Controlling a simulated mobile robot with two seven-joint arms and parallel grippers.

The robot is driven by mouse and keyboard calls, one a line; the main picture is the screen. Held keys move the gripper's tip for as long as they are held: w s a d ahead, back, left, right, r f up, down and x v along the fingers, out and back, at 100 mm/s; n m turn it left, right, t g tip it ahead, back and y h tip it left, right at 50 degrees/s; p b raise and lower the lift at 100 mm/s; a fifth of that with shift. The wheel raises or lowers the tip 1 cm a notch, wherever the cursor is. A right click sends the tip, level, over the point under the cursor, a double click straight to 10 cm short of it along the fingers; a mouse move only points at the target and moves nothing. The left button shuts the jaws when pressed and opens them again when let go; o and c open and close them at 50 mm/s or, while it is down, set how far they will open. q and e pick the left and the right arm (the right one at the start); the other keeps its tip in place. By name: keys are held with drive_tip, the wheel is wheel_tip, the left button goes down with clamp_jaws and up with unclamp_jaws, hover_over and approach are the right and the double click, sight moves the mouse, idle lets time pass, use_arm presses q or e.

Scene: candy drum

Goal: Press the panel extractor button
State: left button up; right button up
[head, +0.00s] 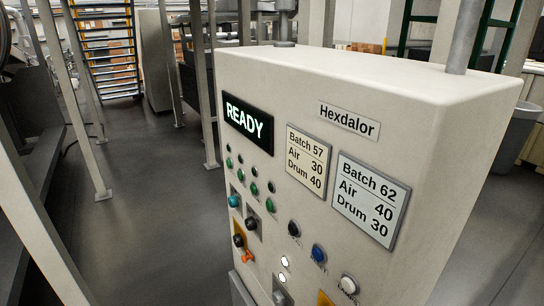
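The control panel (265,200) is a large cream cabinet with "Hexdalor" on a plate, seen at an angle. Its lower face carries a teal button (234,201), black knobs (251,224), an orange switch (247,256), a black button (293,228), a blue button (319,252) and a white button (348,284). Two white lights (284,261) glow near the bottom. Small labels are too small to read, so I cannot tell which control is the extractor button. The panel's lowest part is cut off. Neither gripper is in view.
The display (247,123) reads READY. Two plates give Batch 57 (308,160) and Batch 62 (369,200) numbers. Grey posts (82,110) stand at the left. Grey floor (160,235) lies open left of the panel. A grey bin (514,138) stands at the right.

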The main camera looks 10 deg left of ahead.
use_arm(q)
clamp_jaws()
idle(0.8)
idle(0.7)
